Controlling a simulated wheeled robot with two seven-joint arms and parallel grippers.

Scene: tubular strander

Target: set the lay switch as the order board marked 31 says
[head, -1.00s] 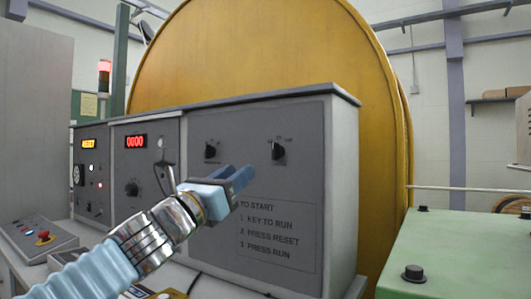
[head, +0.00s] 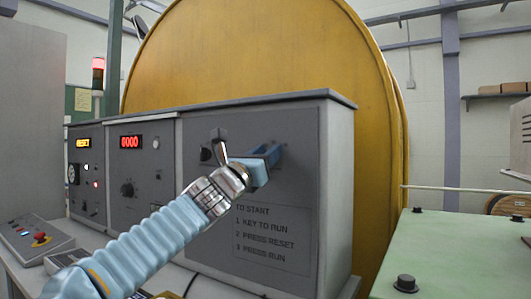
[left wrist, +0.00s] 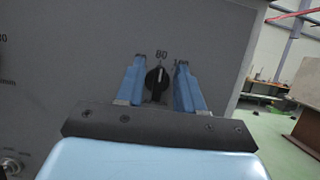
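My left gripper (head: 270,155) is at the right-hand knob of the grey control panel (head: 310,215). In the left wrist view the fingers (left wrist: 160,85) are open on either side of this black knob (left wrist: 157,80), with a gap on both sides. The knob's pale mark points about straight up, towards a printed "80". Another label at its upper right is partly covered by a finger. In the head view my gripper mostly hides this knob. A second black knob (head: 206,154) is to its left, partly behind my wrist. I cannot make out an order board marked 31. My right gripper is not in view.
Left along the console are red (head: 131,142) and yellow (head: 83,143) displays and a box with a red button (head: 40,238). A green machine top (head: 450,250) stands at right. The yellow drum (head: 250,50) is behind. A signal lamp (head: 98,70) glows red.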

